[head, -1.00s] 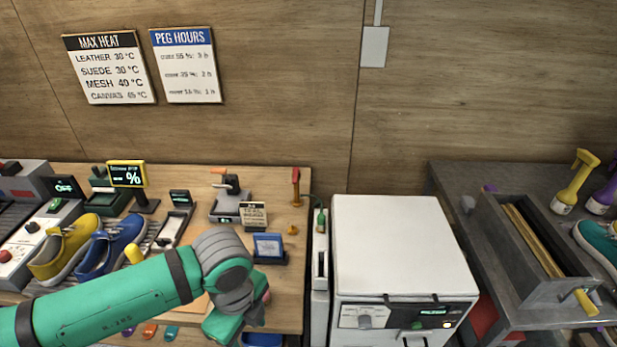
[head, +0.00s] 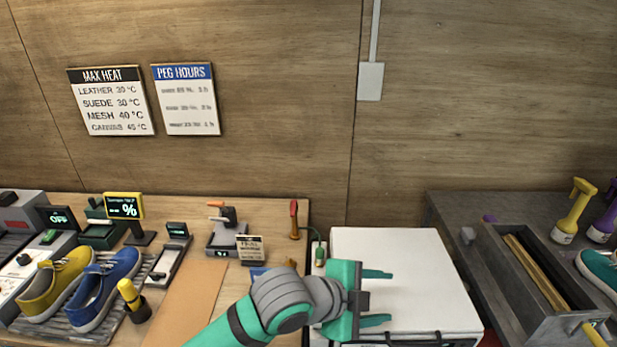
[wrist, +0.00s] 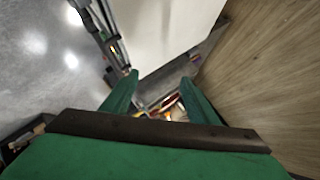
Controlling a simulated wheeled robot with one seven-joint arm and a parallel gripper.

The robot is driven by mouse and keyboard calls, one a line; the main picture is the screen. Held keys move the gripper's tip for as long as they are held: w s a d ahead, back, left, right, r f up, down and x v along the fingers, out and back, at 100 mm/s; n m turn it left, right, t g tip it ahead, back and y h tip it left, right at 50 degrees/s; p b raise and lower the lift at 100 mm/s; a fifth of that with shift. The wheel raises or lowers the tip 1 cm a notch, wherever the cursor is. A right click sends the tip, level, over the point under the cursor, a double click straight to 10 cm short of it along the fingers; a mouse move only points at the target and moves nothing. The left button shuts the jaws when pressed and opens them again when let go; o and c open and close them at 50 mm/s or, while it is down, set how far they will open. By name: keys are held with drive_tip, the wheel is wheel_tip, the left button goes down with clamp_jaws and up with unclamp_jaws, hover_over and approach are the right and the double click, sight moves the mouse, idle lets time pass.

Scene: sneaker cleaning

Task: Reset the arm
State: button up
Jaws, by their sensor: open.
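My gripper (head: 378,297) is open and empty in the head view. Its two green fingers point right, above the front part of the white cabinet's top (head: 395,262). My forearm and grey wrist joint come up from the bottom edge and hide part of the workbench's right end. In the wrist view the open fingers (wrist: 158,92) show with nothing between them. Beyond them are a pale surface and some small blurred things that I cannot make out.
A yellow shoe (head: 55,283) and a blue shoe (head: 104,288) stand on a ribbed mat at the left. A yellow-capped bottle (head: 133,301) is beside them. At the right, a grey bench holds a long trough (head: 530,290) and spray bottles (head: 574,211).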

drive_tip(key=w+d+r+n+t+h, duration=0.2)
drive_tip(key=d+r+n+t+h, duration=0.4)
drive_tip(key=r, duration=0.6)
drive_tip(key=s+a+f+n+t+y, duration=0.4)
drive_tip(key=a+f+n+y, duration=0.25)
drive_tip(key=f+n, duration=0.35)
drive_tip(key=s+a+f+n+t+y, duration=0.4)
drive_tip(key=f+n+y, duration=0.3)
drive_tip(key=f+n, duration=0.35)
drive_tip(key=s+a+f+m+g, duration=0.1)
drive_tip(key=s+a+f, duration=0.2)
drive_tip(key=s, duration=0.5)
drive_tip(key=s+a+f+m+g+y, duration=0.1)
drive_tip(key=s+a+f, duration=0.2)
drive_tip(key=s+f, duration=0.3)
drive_tip(key=s+a+f+m+g+y, duration=0.1)
drive_tip(key=s+a+f, duration=0.3)
drive_tip(key=s, duration=0.7)
drive_tip(key=shift+f+m+g, duration=0.2)
drive_tip(key=shift+m+g, duration=0.25)
drive_tip(key=shift+g, duration=0.15)
drive_tip(key=shift+c, duration=0.6)
